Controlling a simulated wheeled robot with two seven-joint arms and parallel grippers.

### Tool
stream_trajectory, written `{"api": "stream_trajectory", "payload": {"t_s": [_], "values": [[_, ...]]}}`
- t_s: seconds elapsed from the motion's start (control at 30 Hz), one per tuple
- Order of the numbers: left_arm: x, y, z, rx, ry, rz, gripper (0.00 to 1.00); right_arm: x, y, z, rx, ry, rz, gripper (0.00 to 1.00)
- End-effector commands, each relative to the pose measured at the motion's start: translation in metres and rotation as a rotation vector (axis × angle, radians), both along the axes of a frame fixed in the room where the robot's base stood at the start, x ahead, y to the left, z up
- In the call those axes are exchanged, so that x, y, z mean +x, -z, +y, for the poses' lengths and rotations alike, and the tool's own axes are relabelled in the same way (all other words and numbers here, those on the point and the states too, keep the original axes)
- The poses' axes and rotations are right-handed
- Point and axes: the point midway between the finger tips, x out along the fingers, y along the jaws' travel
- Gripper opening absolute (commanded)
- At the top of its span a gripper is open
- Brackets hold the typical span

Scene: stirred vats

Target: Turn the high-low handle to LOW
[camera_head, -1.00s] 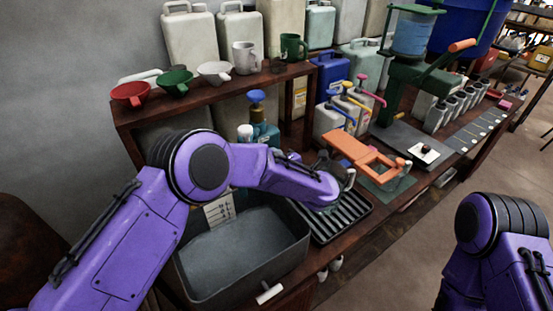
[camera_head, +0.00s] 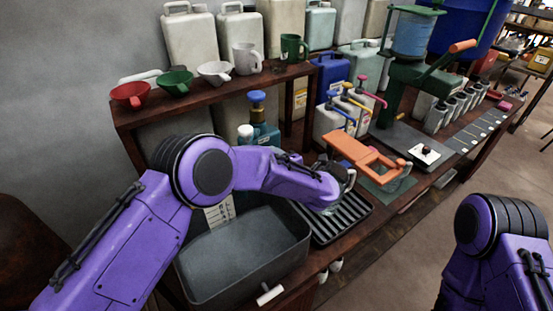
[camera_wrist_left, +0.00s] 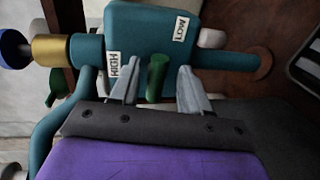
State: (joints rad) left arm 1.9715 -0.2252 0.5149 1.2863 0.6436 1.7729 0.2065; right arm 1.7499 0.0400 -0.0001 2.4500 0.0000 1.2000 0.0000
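In the left wrist view, a teal fitting (camera_wrist_left: 150,35) carries a HIGH label (camera_wrist_left: 113,65) and a LOW label (camera_wrist_left: 181,28). A short green handle (camera_wrist_left: 157,78) sticks out from it towards my left gripper (camera_wrist_left: 157,88). The gripper is open, with one finger on each side of the handle and a gap visible on both sides. The handle points between the labels, nearer HIGH. My right gripper is out of view.
A grey basin (camera_head: 245,255) and a black ribbed drain tray (camera_head: 343,220) lie below my left arm. A shelf (camera_head: 230,82) behind holds funnels and mugs.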

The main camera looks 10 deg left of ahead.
Motion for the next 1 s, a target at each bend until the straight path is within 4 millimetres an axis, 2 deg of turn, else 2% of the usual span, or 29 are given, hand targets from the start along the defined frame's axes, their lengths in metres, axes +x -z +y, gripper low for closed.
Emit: {"api": "stream_trajectory", "payload": {"t_s": [0.33, 0.7, 0.83, 1.0], "values": [[-0.004, -0.003, -0.010, -0.002, 0.010, -0.006, 0.46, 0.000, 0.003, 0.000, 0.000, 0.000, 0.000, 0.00], [-0.060, -0.017, -0.063, -0.002, 0.005, -0.006, 0.46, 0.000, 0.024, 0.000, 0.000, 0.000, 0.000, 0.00], [-0.070, -0.021, -0.072, -0.001, 0.003, -0.004, 0.46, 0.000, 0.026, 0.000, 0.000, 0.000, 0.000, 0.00], [-0.072, -0.022, -0.074, -0.002, 0.003, -0.003, 0.46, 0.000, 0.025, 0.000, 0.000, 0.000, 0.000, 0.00]]}}
